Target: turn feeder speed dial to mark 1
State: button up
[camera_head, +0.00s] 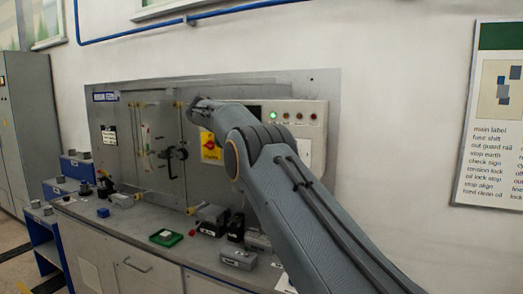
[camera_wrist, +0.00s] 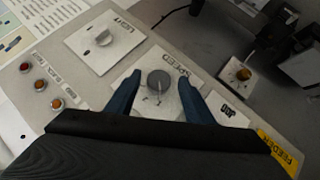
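The feeder speed dial (camera_wrist: 158,79) is a round dark grey knob on a white plate with the word SPEED beside it, in the wrist view. A pale line shows at its lower side; the scale marks are too small to read. My gripper (camera_wrist: 159,84) is open, with its two blue fingers on either side of the dial. I cannot tell whether they touch it. In the head view my arm hides the dial and my fingers. The light-grey control panel (camera_head: 313,113) shows behind my arm.
A LIGHT knob (camera_wrist: 104,38) sits beside the speed dial, near several indicator lamps (camera_wrist: 39,84). A bench (camera_head: 130,226) below holds a green tray (camera_head: 166,238) and several small blocks.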

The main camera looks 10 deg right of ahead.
jog(key=shift+d, duration=0.1)
jog(key=shift+r, duration=0.1)
jog(key=b+v, duration=0.2)
jog(key=v, duration=0.5)
jog(key=shift+a, duration=0.35)
jog(key=shift+s+r, duration=0.1)
jog(key=shift+s, duration=0.05)
